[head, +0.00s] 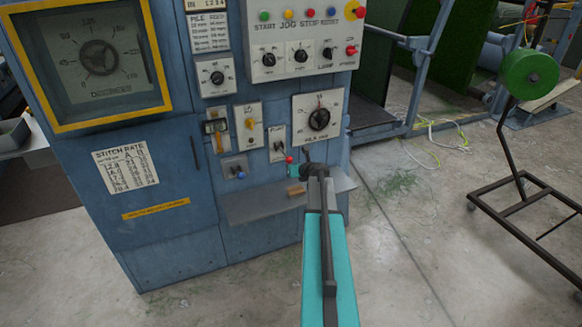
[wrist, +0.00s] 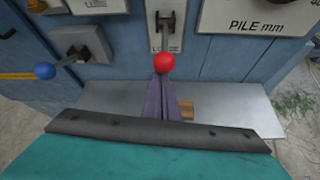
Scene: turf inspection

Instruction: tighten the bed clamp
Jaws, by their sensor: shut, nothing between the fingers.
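The bed clamp appears to be the small lever with a red ball knob (wrist: 165,63) on a pale plate, just above my gripper in the wrist view. Its lower label seems to read LOOSE, partly covered by the knob. The lever points down and outward. It also shows in the head view as a red knob (head: 289,159) beside its plate (head: 277,143). My gripper (wrist: 162,84) is shut and empty, with its fingertips just below the red knob. I cannot tell whether they touch it. In the head view my arm hides most of the fingers.
A blue-knobbed lever (wrist: 45,71) is to the left, and the PILE mm dial (head: 319,119) is up to the right. A metal shelf (wrist: 100,98) with a small wooden block (head: 295,190) lies below. A cart with a green reel (head: 530,74) stands right.

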